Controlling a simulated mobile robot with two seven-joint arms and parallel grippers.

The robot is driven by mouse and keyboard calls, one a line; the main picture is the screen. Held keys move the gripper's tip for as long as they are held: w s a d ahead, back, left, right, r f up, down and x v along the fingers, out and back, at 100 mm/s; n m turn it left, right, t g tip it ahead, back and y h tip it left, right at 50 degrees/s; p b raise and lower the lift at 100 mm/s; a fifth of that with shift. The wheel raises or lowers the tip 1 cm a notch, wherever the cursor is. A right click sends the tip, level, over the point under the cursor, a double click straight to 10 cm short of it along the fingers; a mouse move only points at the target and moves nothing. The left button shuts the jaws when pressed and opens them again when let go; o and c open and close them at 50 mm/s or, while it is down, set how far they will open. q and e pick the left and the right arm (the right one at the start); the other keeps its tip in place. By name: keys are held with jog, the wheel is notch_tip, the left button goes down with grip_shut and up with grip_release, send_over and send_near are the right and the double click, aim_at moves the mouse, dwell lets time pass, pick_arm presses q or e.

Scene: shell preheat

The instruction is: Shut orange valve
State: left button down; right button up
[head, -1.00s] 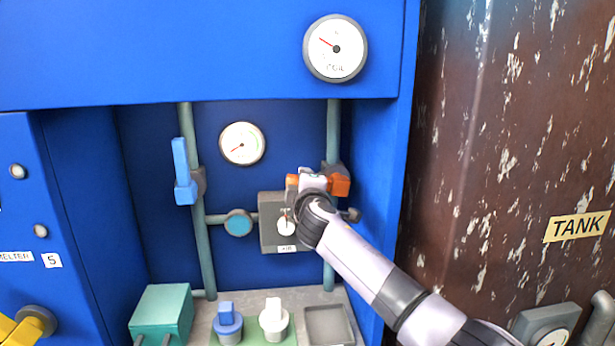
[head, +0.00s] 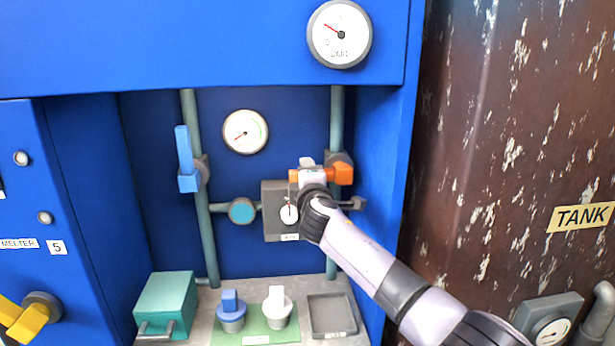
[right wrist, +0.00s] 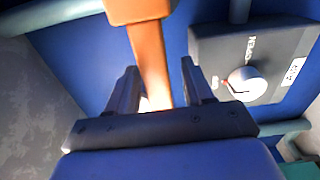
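The orange valve (head: 343,174) sits on the right vertical pipe in the blue recess. Its orange handle lies roughly level, pointing left from the pipe. My right gripper (head: 309,174) is at the handle and covers its middle part. In the right wrist view the orange handle (right wrist: 151,58) runs between the two fingers of my right gripper (right wrist: 160,88). The fingers are apart, with a visible gap on each side of the handle. My left gripper is not in view.
A blue valve handle (head: 184,155) stands upright on the left pipe. A grey box with a knob (head: 274,188) is just left of my right gripper; its knob (right wrist: 246,84) shows in the wrist view. Below is a shelf with a teal box (head: 166,303), blue and white knobs and a grey tray (head: 331,331).

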jog(key=shift+s, duration=0.15)
jog(key=s+p, duration=0.1)
jog(key=s, duration=0.6)
dwell(0.7)
jog(key=shift+d, duration=0.1)
jog(key=s+d+f+m+g+y, duration=0.1)
jog(key=s+f+m+g, duration=0.15)
jog(key=s+f, duration=0.45)
jog(key=s+d+f+m+g, duration=0.1)
jog(key=s+d+f+m, duration=0.15)
jog(key=f, duration=0.85)
jog(key=s+d+f+m+g+y, duration=0.1)
jog(key=s+f+m, duration=0.2)
jog(key=s+f, duration=0.4)
jog(key=s+d+f+m+g, duration=0.1)
jog(key=s+d+f+m, duration=0.1)
jog(key=s, duration=0.5)
jog(key=s+d+f+m+g, duration=0.1)
jog(key=s+d+f+m, duration=0.2)
jog(key=s, duration=0.5)
jog(key=s+d+f+m+g, duration=0.1)
jog(key=s+d+f+m, duration=0.2)
jog(key=s+f, duration=0.3)
jog(key=shift+s+d+f+p, duration=0.25)
jog(key=shift+s+d+p, duration=0.2)
jog(key=shift+s+d, duration=0.4)
